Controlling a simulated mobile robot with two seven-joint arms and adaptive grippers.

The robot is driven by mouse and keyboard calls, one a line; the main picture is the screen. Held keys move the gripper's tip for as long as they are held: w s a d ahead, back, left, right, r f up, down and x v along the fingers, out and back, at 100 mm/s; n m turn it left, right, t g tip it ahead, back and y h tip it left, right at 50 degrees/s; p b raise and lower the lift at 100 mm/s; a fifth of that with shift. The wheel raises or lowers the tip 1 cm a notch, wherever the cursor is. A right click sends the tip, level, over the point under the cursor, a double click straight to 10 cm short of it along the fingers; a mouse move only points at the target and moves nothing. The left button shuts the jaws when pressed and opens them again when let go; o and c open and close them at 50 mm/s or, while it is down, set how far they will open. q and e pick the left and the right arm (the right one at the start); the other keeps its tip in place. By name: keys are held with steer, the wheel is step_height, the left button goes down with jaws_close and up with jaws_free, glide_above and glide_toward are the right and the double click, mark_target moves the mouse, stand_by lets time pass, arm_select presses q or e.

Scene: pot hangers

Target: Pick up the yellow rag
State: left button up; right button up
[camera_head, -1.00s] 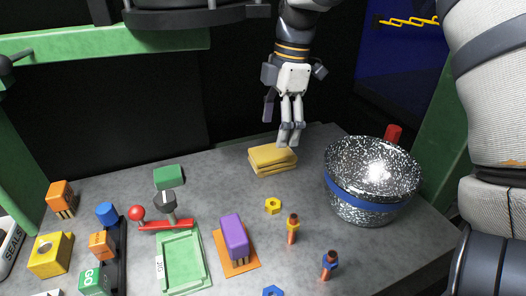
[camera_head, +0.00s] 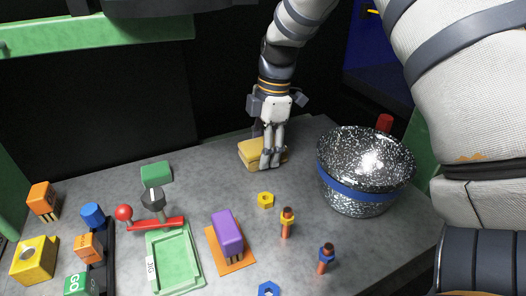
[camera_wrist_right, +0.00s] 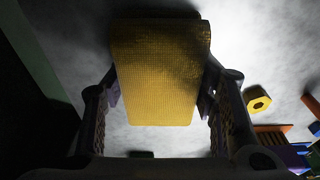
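The yellow rag (camera_head: 251,153) lies folded on the grey table near its back edge. My right gripper (camera_head: 269,163) points down at the rag's right part, with its fingers low against it in the head view. In the right wrist view, the rag (camera_wrist_right: 160,75) fills the middle, and the right gripper's fingers (camera_wrist_right: 158,95) stand apart on its two sides. The fingertips are close to the rag's edges or partly hidden by it; I cannot tell whether they touch. The rag appears to rest on the table. My left gripper is not in view.
A speckled pot (camera_head: 362,170) with a blue band stands right of the rag. A yellow nut (camera_head: 266,200), small figures, a purple block (camera_head: 227,230), a green tray (camera_head: 175,262) and a green block (camera_head: 156,172) occupy the front and left. Bare table (camera_head: 215,180) shows left of the rag.

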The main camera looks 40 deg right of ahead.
mark_target(261, 145)
step_height(261, 145, up, 4)
steer(key=shift+f, duration=0.1)
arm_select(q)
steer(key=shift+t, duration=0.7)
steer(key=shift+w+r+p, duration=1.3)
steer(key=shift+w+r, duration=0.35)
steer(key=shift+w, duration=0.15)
arm_select(e)
steer(key=s+a+r, duration=0.6)
steer(key=s+r, duration=0.3)
steer(key=s, duration=0.3)
steer(key=shift+s+a+r, duration=0.15)
steer(key=shift+s+a, duration=0.05)
steer(key=shift+a, duration=0.1)
